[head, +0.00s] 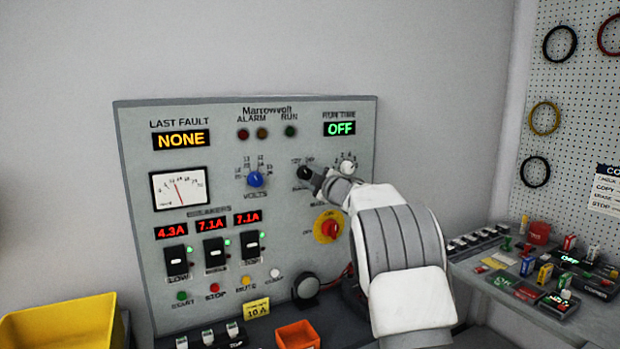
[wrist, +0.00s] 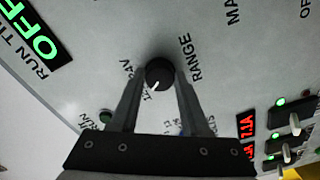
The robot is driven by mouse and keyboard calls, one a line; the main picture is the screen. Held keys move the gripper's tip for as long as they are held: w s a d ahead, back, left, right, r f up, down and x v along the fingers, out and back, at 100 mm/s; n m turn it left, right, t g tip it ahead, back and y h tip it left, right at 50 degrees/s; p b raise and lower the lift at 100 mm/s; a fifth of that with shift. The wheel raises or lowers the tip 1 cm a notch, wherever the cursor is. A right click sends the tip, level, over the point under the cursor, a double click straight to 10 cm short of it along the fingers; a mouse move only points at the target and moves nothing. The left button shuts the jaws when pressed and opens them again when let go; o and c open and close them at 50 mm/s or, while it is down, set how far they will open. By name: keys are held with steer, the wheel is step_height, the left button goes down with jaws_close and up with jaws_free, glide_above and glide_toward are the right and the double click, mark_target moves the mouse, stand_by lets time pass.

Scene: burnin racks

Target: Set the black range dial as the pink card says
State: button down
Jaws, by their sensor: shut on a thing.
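The black range dial (head: 304,172) sits on the upper right of the grey panel, with small labels around it. In the wrist view the dial (wrist: 160,72) is between my two fingertips, which touch its sides. My gripper (wrist: 160,80) is shut on it; in the head view my gripper (head: 314,180) reaches it from the right. A white pointer mark on the dial points lower left in the wrist view, near a partly hidden label starting with 1. A label that looks like 24V is farther up-left. I see no pink card in either view.
The grey panel (head: 140,220) also bears the blue volts dial (head: 255,179), a white dial (head: 348,167) and a red knob on a yellow disc (head: 328,227) close to my arm. A yellow card (head: 256,309) reads 10 A. A yellow bin (head: 60,325) stands at lower left.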

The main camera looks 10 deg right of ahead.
steer(key=shift+c, duration=2)
jaws_free()
steer(key=b+v, duration=0.2)
steer(key=v, duration=1.5)
steer(key=shift+s+b, duration=0.2)
steer(key=shift+b, duration=0.15)
steer(key=shift+r, duration=0.1)
